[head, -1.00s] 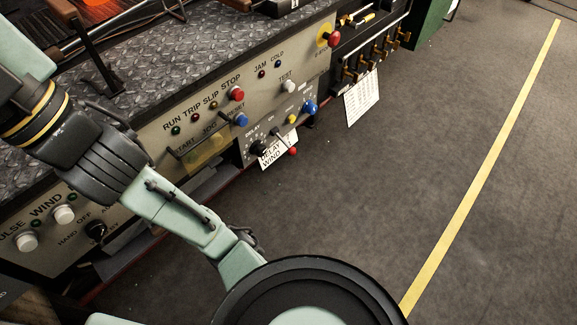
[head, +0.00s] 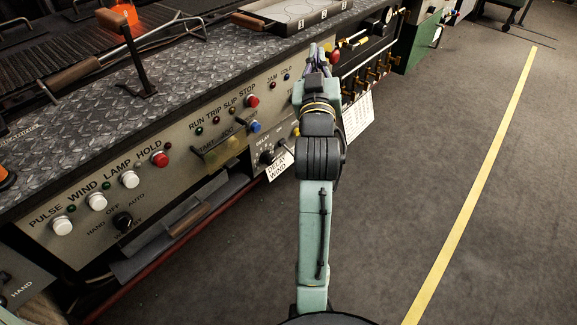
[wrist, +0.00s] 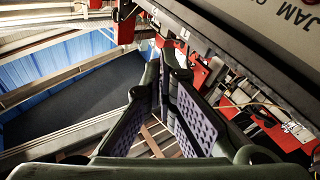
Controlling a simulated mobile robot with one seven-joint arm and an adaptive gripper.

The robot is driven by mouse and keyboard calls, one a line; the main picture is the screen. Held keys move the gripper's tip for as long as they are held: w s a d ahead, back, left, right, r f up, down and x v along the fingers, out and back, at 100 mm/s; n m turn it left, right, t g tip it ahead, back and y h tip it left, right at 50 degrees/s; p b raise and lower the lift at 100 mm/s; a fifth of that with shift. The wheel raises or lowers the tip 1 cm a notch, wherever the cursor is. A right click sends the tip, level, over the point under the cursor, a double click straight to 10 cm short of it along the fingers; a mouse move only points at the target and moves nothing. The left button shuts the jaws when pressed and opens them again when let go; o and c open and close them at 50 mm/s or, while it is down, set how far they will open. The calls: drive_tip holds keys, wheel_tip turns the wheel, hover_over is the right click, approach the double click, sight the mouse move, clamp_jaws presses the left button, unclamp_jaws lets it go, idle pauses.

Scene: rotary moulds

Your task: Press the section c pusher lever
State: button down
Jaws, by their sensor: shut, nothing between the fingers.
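I cannot pick out with certainty which part is the section c pusher lever. A black upright lever (head: 135,50) stands on the diamond-plate deck at the upper left of the head view, well left of my gripper. My gripper (head: 314,50) is raised at the panel's right end, near the deck edge, and is small and partly hidden by my wrist. In the wrist view its fingers (wrist: 172,62) come together at the tips, with nothing between them. Several red parts (wrist: 205,75) line a dark rail just beyond and right of the fingertips.
The control panel (head: 100,228) with buttons and lamps runs along the deck's front. A row of brass-handled valves (head: 375,70) and a white card (head: 358,115) are right of my arm. The dark floor with a yellow line (head: 470,180) is clear.

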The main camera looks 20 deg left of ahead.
drive_tip(key=w+d+f+g+h, duration=0.2)
drive_tip(key=d+f+h, duration=0.15)
drive_tip(key=f, duration=0.55)
drive_tip(key=n+g, duration=0.4)
drive_tip(key=n, duration=1.6)
approach(291, 153)
drive_tip(key=s+f, duration=0.2)
drive_tip(key=s, duration=0.1)
drive_tip(key=shift+s+a+f, duration=0.15)
drive_tip(key=shift+a+f, duration=0.05)
drive_tip(key=shift+f, duration=0.05)
drive_tip(key=x, duration=1)
drive_tip(key=shift+r+p, duration=0.2)
drive_tip(key=shift+p, duration=0.3)
drive_tip(key=shift+r+n+p, duration=0.1)
drive_tip(key=shift+n+p, duration=0.2)
